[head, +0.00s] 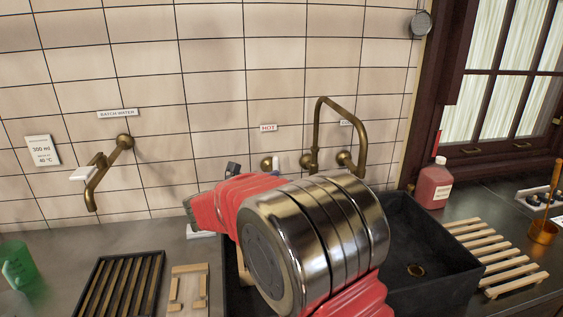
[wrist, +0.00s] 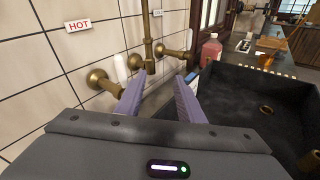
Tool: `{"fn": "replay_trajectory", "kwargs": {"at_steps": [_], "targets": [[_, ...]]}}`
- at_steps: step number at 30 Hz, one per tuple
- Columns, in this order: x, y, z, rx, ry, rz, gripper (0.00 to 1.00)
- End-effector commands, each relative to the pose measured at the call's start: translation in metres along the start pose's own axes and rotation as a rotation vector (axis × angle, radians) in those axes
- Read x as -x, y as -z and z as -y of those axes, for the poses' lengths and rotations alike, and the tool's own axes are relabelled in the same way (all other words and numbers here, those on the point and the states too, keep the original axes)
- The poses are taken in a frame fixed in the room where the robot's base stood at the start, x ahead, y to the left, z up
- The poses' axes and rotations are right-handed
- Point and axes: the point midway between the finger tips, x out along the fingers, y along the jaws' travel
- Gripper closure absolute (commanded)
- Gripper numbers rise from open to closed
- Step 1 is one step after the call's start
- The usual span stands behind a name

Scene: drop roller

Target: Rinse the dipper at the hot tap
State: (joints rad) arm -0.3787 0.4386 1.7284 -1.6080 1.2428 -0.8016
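The dipper (head: 543,231), a small copper cup with an upright wooden handle, stands on the counter at the far right in the head view. The hot tap's brass valve (head: 267,163) is on the wall below the HOT label (head: 268,128); the valve (wrist: 100,79) has a white lever in the wrist view. A tall brass spout (head: 318,125) arches over the dark sink. My gripper (wrist: 160,92) has two purple-grey fingers apart with nothing between them, close to the hot valve. My arm hides most of the gripper in the head view.
The dark sink (head: 440,262) has a brass drain. A slatted wooden rack (head: 500,262) and a red bottle (head: 434,185) are to its right. A batch-water tap (head: 100,170), black slatted tray (head: 155,270) and green mug (head: 18,266) are at left.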

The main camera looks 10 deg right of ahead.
Motion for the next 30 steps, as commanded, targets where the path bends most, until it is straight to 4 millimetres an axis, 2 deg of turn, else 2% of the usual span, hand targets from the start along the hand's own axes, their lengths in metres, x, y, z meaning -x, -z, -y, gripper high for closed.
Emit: {"fn": "replay_trajectory", "kwargs": {"at_steps": [1,3,6,9,22,26,30], "targets": [[0.002,0.009,-0.017,0.048,-0.031,0.028,0.65],[0.005,0.015,-0.035,0.106,-0.067,0.069,0.65],[0.010,0.022,-0.055,0.163,-0.106,0.113,0.65],[0.012,0.025,-0.065,0.193,-0.126,0.137,0.65],[0.011,0.025,-0.067,0.198,-0.128,0.142,0.65],[0.003,0.024,-0.067,0.198,-0.126,0.142,0.65],[-0.013,0.022,-0.069,0.198,-0.126,0.141,0.65]]}}
